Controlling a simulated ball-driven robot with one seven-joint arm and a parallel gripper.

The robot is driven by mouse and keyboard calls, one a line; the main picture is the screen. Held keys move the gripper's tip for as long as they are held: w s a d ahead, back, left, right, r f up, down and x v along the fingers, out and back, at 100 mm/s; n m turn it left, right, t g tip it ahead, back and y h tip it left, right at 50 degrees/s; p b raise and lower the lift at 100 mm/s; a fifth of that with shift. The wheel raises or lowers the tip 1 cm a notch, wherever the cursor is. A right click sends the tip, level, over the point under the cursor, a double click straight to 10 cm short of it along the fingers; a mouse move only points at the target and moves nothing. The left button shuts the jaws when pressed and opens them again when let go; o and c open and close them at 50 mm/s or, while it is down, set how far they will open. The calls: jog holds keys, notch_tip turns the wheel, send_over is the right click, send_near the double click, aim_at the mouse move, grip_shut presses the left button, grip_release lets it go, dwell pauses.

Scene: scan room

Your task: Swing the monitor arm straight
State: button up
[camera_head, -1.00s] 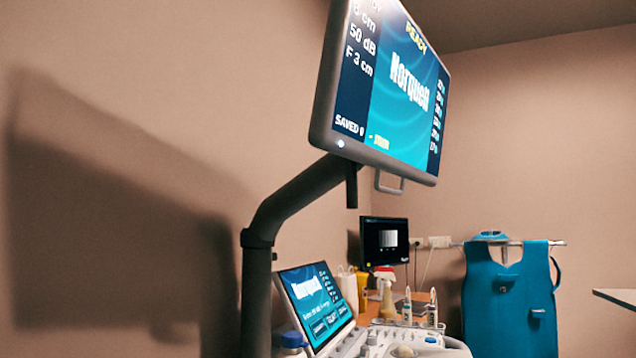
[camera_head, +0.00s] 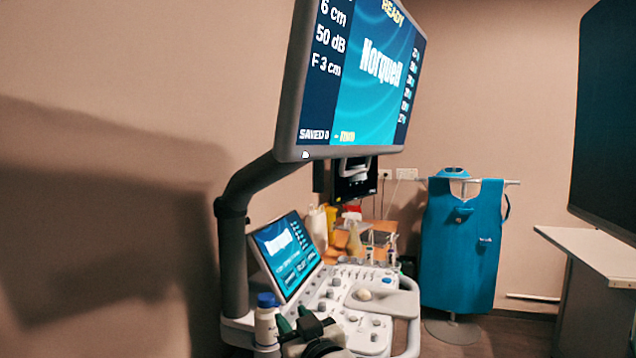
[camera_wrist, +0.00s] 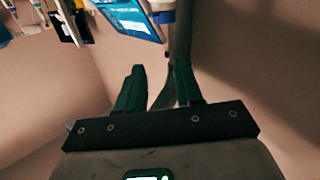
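The large monitor (camera_head: 355,85) shows a lit blue screen and is held up on a grey curved monitor arm (camera_head: 243,190) that rises from the left side of the ultrasound cart (camera_head: 375,325). The monitor stands angled, its screen facing right. My gripper (camera_head: 294,319) is low at the bottom of the head view, in front of the cart, well below the monitor. In the wrist view my gripper (camera_wrist: 158,82) has its dark green fingers apart with nothing between them. A grey post (camera_wrist: 181,30) stands behind them.
A teal apron (camera_head: 463,250) hangs on a stand at the back. A dark panel (camera_head: 608,120) and a white-topped table (camera_head: 595,250) are at right.

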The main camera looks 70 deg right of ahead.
aim_at(320, 180)
jog(key=s+d+r+m+h+p, duration=0.2)
jog(key=s+r+h, duration=0.1)
jog(key=r, duration=0.7)
jog(key=s+d+r+m+h+p, duration=0.2)
jog(key=s+r+h+p, duration=0.1)
jog(key=r, duration=0.7)
jog(key=p+x, duration=0.2)
jog(key=x, duration=0.8)
jog(key=shift+w+d+r+p, duration=0.1)
jog(key=shift+w+r+p, duration=0.05)
jog(key=shift+w+p, duration=0.2)
jog(key=shift+s, duration=0.1)
jog(key=shift+c, duration=0.4)
grip_shut()
